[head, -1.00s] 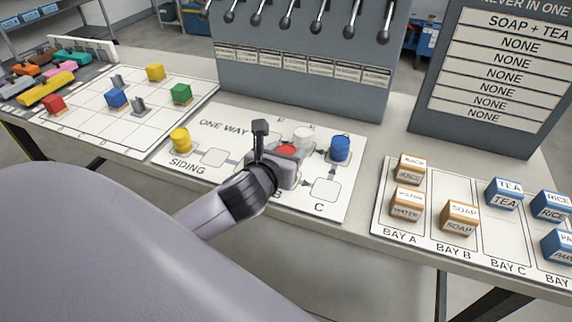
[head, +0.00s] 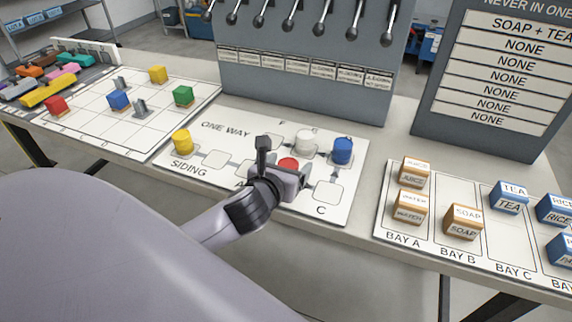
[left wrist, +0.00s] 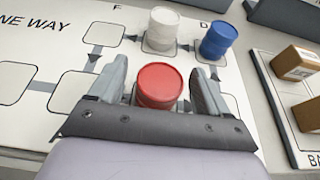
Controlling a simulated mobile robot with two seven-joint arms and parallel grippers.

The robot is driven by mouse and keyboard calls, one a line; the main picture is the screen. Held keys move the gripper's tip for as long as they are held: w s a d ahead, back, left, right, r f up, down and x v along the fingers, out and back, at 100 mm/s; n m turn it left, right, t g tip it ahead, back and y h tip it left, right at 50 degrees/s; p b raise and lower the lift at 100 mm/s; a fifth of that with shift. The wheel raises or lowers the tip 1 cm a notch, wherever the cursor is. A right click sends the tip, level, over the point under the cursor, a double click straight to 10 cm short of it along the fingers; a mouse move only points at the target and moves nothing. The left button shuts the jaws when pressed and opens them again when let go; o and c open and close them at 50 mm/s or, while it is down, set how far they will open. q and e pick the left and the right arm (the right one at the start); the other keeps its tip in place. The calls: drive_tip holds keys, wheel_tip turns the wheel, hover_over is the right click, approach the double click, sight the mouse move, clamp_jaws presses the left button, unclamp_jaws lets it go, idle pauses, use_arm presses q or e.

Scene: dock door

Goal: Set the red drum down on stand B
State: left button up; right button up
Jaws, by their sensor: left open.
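The red drum (head: 289,163) is between the fingers of my left gripper (head: 290,173) over the front part of the one-way board (head: 227,135). In the left wrist view the red drum (left wrist: 160,86) looks upright, with a finger on each side and small gaps beside it. My left gripper (left wrist: 160,78) is open around it. Stand B and its letter are hidden under the gripper and drum, so the drum's contact below cannot be seen. Stand C (head: 327,192) is empty to the right. My right gripper is not in view.
A white drum (head: 304,142) and a blue drum (head: 342,150) stand close behind. The yellow drum (head: 182,142) is on the siding at left. A grey lever cabinet (head: 300,85) rises behind the board. Labelled boxes stand in bays at right.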

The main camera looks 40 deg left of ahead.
use_arm(q)
drive_tip(key=shift+r, duration=0.25)
drive_tip(key=v, duration=1.2)
drive_tip(key=f+n, duration=0.2)
drive_tip(key=d+f+n+h, duration=0.1)
drive_tip(key=f+n, duration=0.1)
drive_tip(key=d+f+n+g+p, duration=0.1)
drive_tip(key=f+n, duration=0.1)
drive_tip(key=shift+s+f+h, duration=0.25)
drive_tip(key=shift+f+h, duration=0.05)
drive_tip(key=shift+h, duration=0.1)
drive_tip(key=s+d+f+n+g+h, duration=0.1)
drive_tip(key=s+d+f+n+h, duration=0.1)
drive_tip(key=f+n, duration=0.5)
drive_tip(key=s+d+f+n+g+h, duration=0.1)
drive_tip(key=s+f+n, duration=0.4)
drive_tip(key=n, duration=1.3)
wheel_tip(320, 180, down, 3)
drive_tip(key=shift+d+f+h, duration=0.1)
drive_tip(key=shift+d+h, duration=0.3)
drive_tip(key=shift+d, duration=0.5)
